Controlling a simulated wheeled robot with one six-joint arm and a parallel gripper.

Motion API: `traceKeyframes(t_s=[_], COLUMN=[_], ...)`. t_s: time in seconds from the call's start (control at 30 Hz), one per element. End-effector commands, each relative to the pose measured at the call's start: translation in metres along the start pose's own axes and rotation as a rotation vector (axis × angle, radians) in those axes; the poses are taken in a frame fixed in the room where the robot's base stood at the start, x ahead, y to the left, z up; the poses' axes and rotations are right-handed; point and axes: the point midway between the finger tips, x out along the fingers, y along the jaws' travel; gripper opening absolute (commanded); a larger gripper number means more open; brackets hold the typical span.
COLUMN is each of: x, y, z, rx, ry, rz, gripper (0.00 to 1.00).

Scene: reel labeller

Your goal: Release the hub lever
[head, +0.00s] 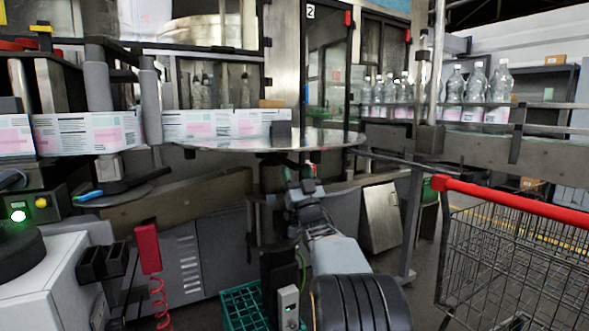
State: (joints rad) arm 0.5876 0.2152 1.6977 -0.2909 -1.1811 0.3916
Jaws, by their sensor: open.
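A black lever with a blue tip (88,196) sticks out to the left over a dark round plate (118,194) at the left of the head view. It sits below the printed label web, by a short metal post, and looks like the hub lever. My gripper (303,178) is at the end of my arm in the middle of the view, just under the edge of the round metal table (250,142). It is well to the right of the lever and apart from it. It is open, and I see nothing between its fingers, which are small and partly dark here.
A label web (88,133) runs between rollers at the left. A green crate (243,305) is on the floor. A red-handled cart (515,260) stands right.

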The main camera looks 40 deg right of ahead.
Motion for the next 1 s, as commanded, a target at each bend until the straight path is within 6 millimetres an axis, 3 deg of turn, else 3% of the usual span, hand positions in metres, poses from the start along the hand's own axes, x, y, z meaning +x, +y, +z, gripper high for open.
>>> traceKeyframes(t_s=[0.2,0.57,1.0], x=[0.015,0.018,0.018], y=[0.0,0.0,0.0], z=[0.0,0.0,0.0], rx=[0.0,0.0,0.0], ry=[0.0,-0.001,0.0], rz=[0.0,0.001,0.001], gripper=[0.57,0.57,0.15])
